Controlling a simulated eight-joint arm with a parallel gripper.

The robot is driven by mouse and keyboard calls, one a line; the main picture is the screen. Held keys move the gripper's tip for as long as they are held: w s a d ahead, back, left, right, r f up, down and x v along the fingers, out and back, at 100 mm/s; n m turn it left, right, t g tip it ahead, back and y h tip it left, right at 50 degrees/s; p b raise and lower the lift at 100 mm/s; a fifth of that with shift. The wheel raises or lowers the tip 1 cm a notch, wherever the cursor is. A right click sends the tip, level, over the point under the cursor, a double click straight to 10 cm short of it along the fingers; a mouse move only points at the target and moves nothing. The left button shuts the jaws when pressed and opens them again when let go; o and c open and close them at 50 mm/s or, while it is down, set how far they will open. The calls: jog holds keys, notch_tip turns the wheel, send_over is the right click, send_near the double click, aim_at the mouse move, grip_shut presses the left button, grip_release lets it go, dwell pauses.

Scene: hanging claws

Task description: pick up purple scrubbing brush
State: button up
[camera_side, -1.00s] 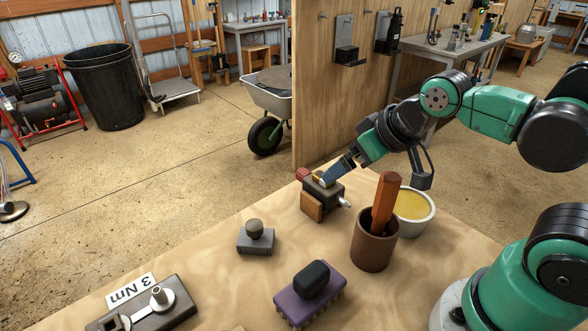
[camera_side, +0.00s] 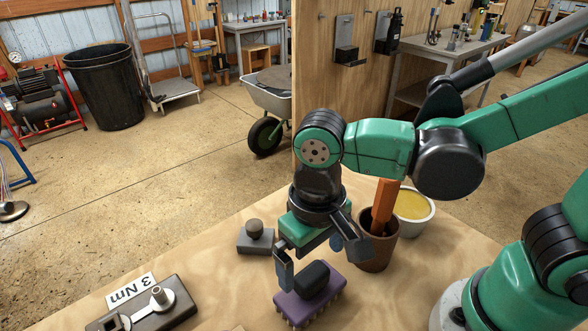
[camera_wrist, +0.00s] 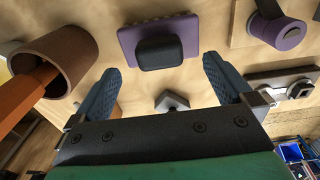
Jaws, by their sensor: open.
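The purple scrubbing brush (camera_side: 325,297) lies on the wooden table in the side view, with its black handle (camera_side: 311,278) on top and bristles below. In the wrist view the brush (camera_wrist: 130,40) is at the top middle, its black handle (camera_wrist: 160,53) facing the camera. My gripper (camera_side: 318,264) points down over the brush, with one finger on each side of the handle in the picture. In the wrist view my gripper (camera_wrist: 161,70) is open and empty, and the handle appears just beyond its fingertips. I see no contact with the brush.
A brown cup (camera_side: 377,248) with an orange-brown handle (camera_side: 385,205) stands close right of my gripper. A white bowl (camera_side: 414,207) is behind it. A grey block with a knob (camera_side: 255,237) and a wrench on a dark block (camera_side: 150,305) are left. The wrist view shows another purple object (camera_wrist: 283,35).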

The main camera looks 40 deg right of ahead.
aim_at(312, 272)
jog(key=shift+f, duration=2.35)
jog(key=c, duration=1.5)
jog(key=shift+o, duration=0.2)
jog(key=shift+r, duration=0.1)
notch_tip(312, 272, up, 20)
